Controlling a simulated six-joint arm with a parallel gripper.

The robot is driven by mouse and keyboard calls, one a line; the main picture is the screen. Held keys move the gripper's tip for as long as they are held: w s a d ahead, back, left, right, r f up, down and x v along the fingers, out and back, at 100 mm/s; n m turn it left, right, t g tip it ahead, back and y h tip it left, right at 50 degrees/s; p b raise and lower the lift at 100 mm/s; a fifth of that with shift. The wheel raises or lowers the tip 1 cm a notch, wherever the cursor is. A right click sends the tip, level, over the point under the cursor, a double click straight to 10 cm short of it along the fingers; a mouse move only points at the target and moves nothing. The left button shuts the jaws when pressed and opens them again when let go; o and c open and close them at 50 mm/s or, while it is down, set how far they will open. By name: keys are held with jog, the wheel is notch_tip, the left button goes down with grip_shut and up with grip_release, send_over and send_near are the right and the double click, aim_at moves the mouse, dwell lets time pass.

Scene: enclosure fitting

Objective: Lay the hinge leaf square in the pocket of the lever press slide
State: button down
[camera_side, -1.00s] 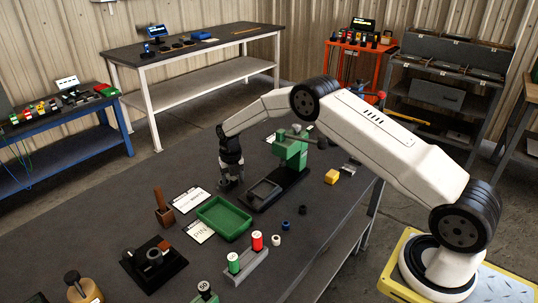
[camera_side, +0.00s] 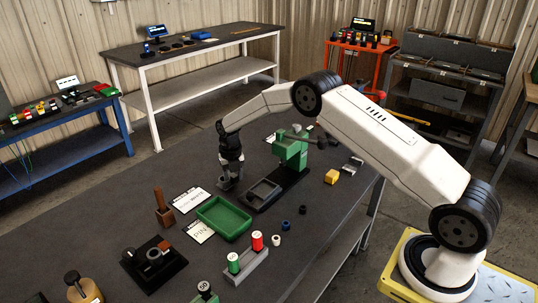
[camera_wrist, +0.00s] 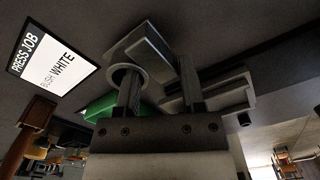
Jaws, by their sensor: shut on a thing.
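My gripper (camera_wrist: 160,88) is shut on a grey metal hinge leaf (camera_wrist: 150,50), which has a flat plate and a round knuckle at its left in the wrist view. In the side view my gripper (camera_side: 228,184) points down and is just left of the press slide; the leaf is too small to make out there. The green lever press (camera_side: 290,152) stands on a dark base. Its slide (camera_side: 264,193), with a shallow rectangular pocket, faces the front left. A grey stepped edge (camera_wrist: 225,92), probably the slide, shows right of the fingers in the wrist view.
A green tray (camera_side: 222,220) lies in front of my gripper. Printed cards (camera_side: 191,200) lie left of it. A yellow block (camera_side: 331,176), small bushings (camera_side: 285,225) and a holder with red and green pieces (camera_side: 246,265) stand nearby on the dark bench.

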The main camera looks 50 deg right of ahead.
jog(key=shift+r, duration=0.85)
jog(key=shift+s+r, duration=0.2)
jog(key=shift+r, duration=0.05)
jog(key=s+a+r, duration=0.1)
jog(key=s+r, duration=0.8)
jog(key=s, duration=0.4)
jog(key=shift+s+a+r, duration=0.15)
jog(key=shift+r, duration=0.05)
jog(key=w+d+f, duration=0.2)
jog(key=d, duration=0.3)
jog(key=shift+d+f, duration=0.2)
jog(key=shift+f, duration=0.05)
jog(key=shift+f, duration=0.15)
